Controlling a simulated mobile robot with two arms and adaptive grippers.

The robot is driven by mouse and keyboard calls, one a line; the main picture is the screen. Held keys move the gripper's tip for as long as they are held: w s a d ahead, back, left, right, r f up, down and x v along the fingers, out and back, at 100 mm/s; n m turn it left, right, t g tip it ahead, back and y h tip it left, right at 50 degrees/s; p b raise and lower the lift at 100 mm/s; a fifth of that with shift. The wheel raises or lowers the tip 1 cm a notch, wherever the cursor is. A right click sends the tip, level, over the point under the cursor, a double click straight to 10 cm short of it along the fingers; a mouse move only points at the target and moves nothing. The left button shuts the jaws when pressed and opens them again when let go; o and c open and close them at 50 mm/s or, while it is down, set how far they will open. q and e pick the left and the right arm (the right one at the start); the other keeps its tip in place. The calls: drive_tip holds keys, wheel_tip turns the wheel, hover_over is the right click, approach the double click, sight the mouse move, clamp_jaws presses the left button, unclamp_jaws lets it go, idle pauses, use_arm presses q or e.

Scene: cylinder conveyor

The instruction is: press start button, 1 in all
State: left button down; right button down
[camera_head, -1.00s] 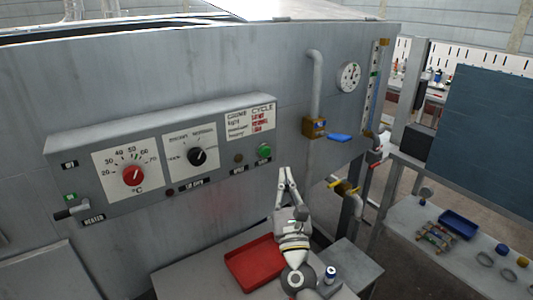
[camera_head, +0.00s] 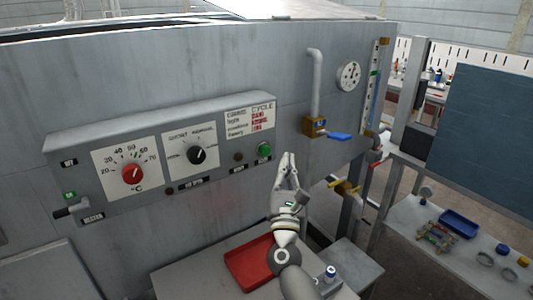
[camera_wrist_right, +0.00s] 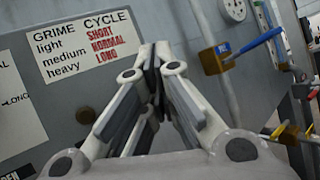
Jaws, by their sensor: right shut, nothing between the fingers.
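The green start button (camera_head: 264,149) sits at the right end of the grey control panel (camera_head: 120,205), under the grime cycle label (camera_head: 250,120). My right gripper (camera_head: 287,155) is shut and empty, fingertips up, just right of the green button in the head view. I cannot tell exactly how far it is from the panel. In the right wrist view the closed fingers (camera_wrist_right: 155,55) point up beside the grime cycle label (camera_wrist_right: 80,50), and the green button is hidden behind them. My left gripper is not in view.
A red dial (camera_head: 132,173) and a black dial (camera_head: 196,155) are on the panel. A blue-handled valve (camera_head: 338,137) and pipe (camera_head: 316,80) are to the right. A red tray (camera_head: 245,270) lies on the table below. A side bench (camera_head: 440,255) holds small parts.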

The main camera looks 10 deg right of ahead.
sight(265, 151)
drive_tip(key=w+b, duration=0.1)
drive_tip(key=w+a, duration=0.1)
drive_tip(key=w, duration=0.1)
drive_tip(key=w+a+b, duration=0.1)
drive_tip(key=w, duration=0.1)
drive_tip(key=shift+w+b, duration=0.15)
drive_tip(key=shift+b, duration=0.15)
idle(1.2)
drive_tip(key=shift+w+a+b, duration=0.15)
drive_tip(key=shift+w+b, duration=0.2)
drive_tip(key=shift+b, duration=0.2)
